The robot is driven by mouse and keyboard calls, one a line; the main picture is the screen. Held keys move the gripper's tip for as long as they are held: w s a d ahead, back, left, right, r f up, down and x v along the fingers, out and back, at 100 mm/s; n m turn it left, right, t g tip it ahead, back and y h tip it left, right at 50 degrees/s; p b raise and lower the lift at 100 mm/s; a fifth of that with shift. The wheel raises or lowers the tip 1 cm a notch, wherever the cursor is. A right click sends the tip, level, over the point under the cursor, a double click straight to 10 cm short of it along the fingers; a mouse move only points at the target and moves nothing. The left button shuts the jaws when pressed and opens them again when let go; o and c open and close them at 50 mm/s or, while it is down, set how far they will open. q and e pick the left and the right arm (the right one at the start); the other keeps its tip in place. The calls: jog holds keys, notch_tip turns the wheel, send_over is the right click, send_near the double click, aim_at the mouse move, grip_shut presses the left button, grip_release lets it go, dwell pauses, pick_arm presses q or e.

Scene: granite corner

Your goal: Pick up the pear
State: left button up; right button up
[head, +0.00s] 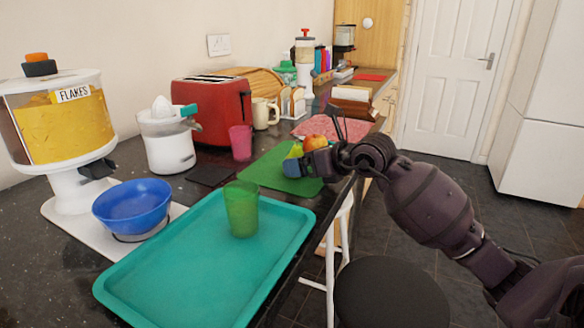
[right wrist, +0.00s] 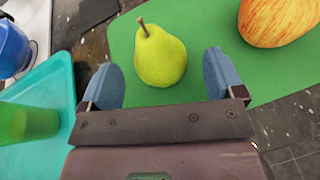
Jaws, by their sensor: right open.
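The pear (right wrist: 160,58) is yellow-green with a brown stem and lies on the green mat (right wrist: 122,45). My left gripper is not in view.
A red-yellow apple (right wrist: 280,20) lies right of the pear on the mat. A teal tray (head: 150,285) with a green cup (head: 241,210) is in front. A pink cup (head: 240,142) and red toaster (head: 212,108) stand behind. The counter edge is close on the right.

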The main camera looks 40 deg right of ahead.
jog(key=shift+x, duration=1.1)
jog(key=shift+s, duration=0.1)
jog(key=shift+c, duration=0.3)
jog(key=c, duration=1)
